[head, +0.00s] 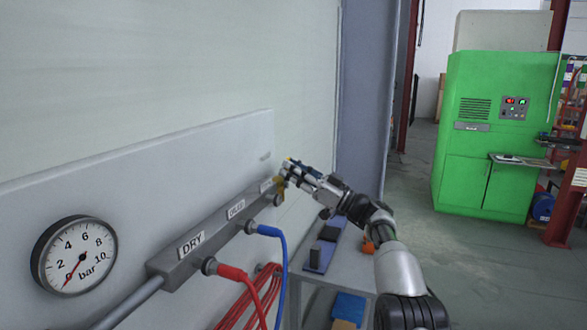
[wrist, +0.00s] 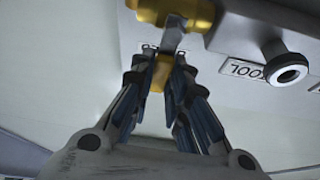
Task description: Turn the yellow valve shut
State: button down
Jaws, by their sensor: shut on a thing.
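The yellow valve is on the far end of the grey manifold, with its brass-yellow body (wrist: 178,12) at the top of the wrist view. A grey stem runs from the body to a yellow handle (wrist: 160,72), which lies between my fingers. In the head view only a small yellow part of the valve (head: 280,186) shows beside my gripper (head: 287,172); the fingers hide much of it. My gripper, also in the wrist view (wrist: 160,78), is shut on the handle.
The manifold (head: 212,238) carries labels reading DRY and OILED, with a red hose (head: 233,273) and a blue hose (head: 268,232). A pressure gauge (head: 74,256) has its needle near 0. A shelf unit (head: 338,272) stands below my arm. A green cabinet (head: 492,130) stands at right, beyond open floor.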

jog(key=shift+s+a+n+p, duration=0.15)
jog(key=shift+n+p, duration=0.15)
jog(key=shift+n, duration=0.3)
jog(key=c, duration=1.5)
grip_release()
jog(key=shift+c, duration=0.2)
jog(key=shift+d, duration=0.2)
jog(key=v, duration=1.1)
jog(key=shift+d+f, duration=0.15)
jog(key=shift+d, duration=0.2)
